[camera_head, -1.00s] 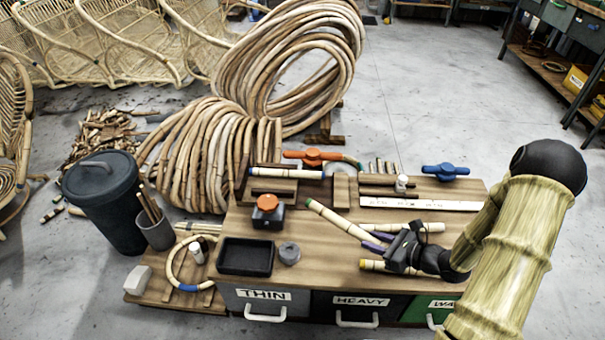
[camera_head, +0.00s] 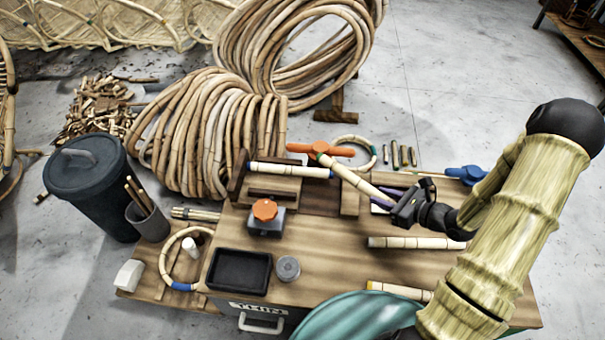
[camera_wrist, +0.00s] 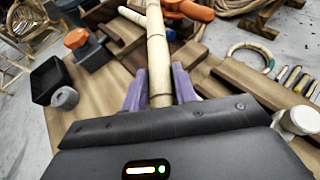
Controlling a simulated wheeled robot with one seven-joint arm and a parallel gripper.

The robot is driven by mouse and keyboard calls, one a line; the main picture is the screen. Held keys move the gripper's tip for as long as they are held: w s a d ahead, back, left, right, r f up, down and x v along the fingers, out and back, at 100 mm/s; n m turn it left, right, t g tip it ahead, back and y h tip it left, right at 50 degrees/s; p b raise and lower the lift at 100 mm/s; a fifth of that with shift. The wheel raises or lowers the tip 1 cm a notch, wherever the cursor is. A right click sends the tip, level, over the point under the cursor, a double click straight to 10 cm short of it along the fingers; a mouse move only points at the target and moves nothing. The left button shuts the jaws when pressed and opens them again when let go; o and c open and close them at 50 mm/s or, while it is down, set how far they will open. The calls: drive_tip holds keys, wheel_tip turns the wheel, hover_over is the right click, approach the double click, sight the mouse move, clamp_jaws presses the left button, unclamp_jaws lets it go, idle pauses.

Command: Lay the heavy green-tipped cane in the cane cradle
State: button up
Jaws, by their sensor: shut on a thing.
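The green-tipped cane (camera_head: 350,180) is pale and held slantwise, its green tip up and to the left. My gripper (camera_head: 383,204) is shut on its lower right end. In the wrist view the cane (camera_wrist: 157,60) runs away between the purple fingers. The cane appears raised above the bench; its green tip overlaps the orange-handled clamp in the head view. A wooden rack with upright end blocks (camera_head: 349,196), apparently the cane cradle, stands left of my gripper. A blue-tipped cane (camera_head: 290,171) lies across its back left part.
Two other canes lie on the bench front: a pale one (camera_head: 415,242) and a yellow-tipped one (camera_head: 400,290). An orange-knobbed block (camera_head: 265,216), a black tray (camera_head: 239,270) and a grey cylinder (camera_head: 288,268) stand left. Mid-bench is clear.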

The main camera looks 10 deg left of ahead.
sight(343, 177)
drive_tip(key=shift+w, duration=0.25)
drive_tip(key=shift+w+a, duration=0.15)
drive_tip(key=w+a+n+g+y+b, duration=0.1)
drive_tip(key=w+a+n+g+b, duration=0.1)
drive_tip(key=a, duration=0.1)
drive_tip(key=w+a+r+n+g+b, duration=0.1)
drive_tip(key=w+a+n+g+b, duration=0.1)
drive_tip(key=a+g+b, duration=0.1)
drive_tip(key=w+a+r+n+g+y+b, duration=0.1)
drive_tip(key=w+a+n+g+b, duration=0.1)
drive_tip(key=w+a+n, duration=0.1)
drive_tip(key=shift+a+g+y+b, duration=0.3)
drive_tip(key=shift+a, duration=0.4)
drive_tip(key=shift+a+r, duration=0.2)
drive_tip(key=shift+f+b, duration=1.3)
drive_tip(key=shift+f, duration=1.2)
drive_tip(key=shift+f, duration=0.1)
